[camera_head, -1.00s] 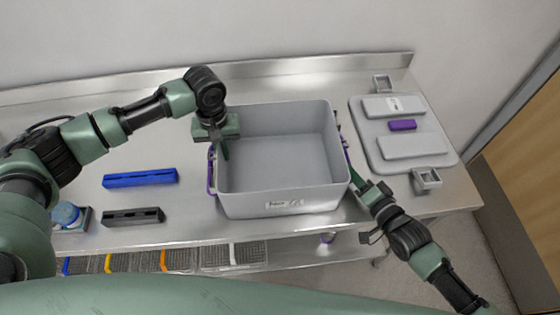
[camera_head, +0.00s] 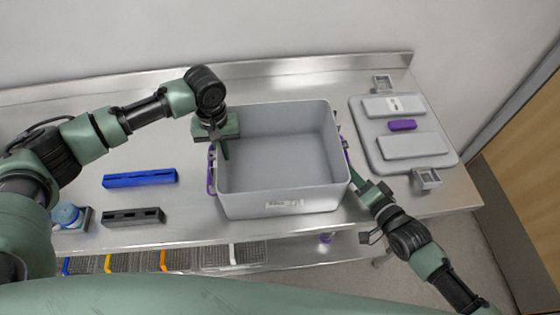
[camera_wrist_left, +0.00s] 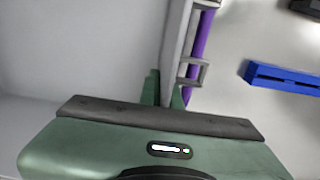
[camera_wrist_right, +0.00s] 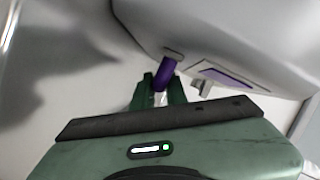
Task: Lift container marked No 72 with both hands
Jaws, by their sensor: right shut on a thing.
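A large open grey container (camera_head: 275,202) stands on the steel table, empty inside. Its front label is too blurred to read. A purple handle (camera_head: 212,172) is on its left side, and another (camera_head: 346,152) on its right. My left gripper (camera_head: 219,150) is at the left wall, pointing down. In the left wrist view its open fingers (camera_wrist_left: 165,90) straddle the wall's rim, beside the purple handle (camera_wrist_left: 203,40). My right gripper (camera_head: 357,180) comes in from the front right. In the right wrist view its fingers (camera_wrist_right: 159,88) are shut on the purple handle (camera_wrist_right: 165,72).
A grey lid-like tray (camera_head: 450,158) with grey blocks and a purple block (camera_head: 402,125) lies at right. Wire baskets (camera_head: 215,257) sit on the lower shelf.

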